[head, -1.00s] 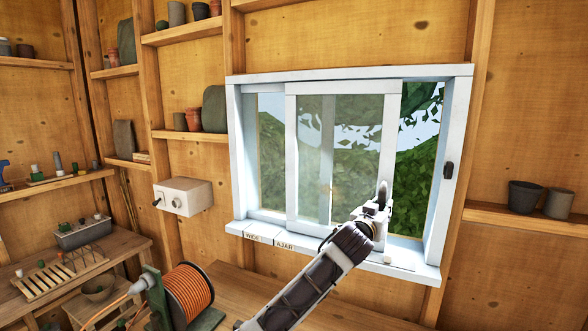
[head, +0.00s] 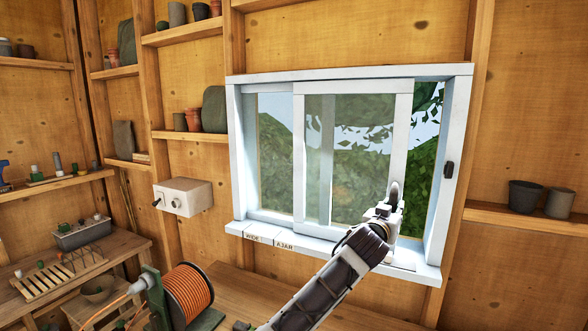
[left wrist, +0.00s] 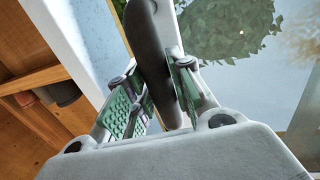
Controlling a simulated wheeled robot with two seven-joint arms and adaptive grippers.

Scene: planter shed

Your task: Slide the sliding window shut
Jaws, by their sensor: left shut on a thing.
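The sliding window's white-framed sash (head: 299,160) stands partly across the white window frame (head: 350,72). A gap shows between the sash's right stile and the right jamb (head: 446,165), with foliage and sky seen through it. My left gripper (head: 394,200) is at the lower part of the sash's right stile. In the left wrist view its green-padded fingers (left wrist: 160,90) are closed around a dark upright handle (left wrist: 150,50) on the white stile. My right gripper is not in view.
A small dark catch (head: 448,170) sits on the right jamb. The sill has labels "WIDE" and "AJAR" (head: 265,237). A white box (head: 183,196) is on the wall at left, above an orange hose reel (head: 188,292). Pots (head: 524,194) stand on the right shelf.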

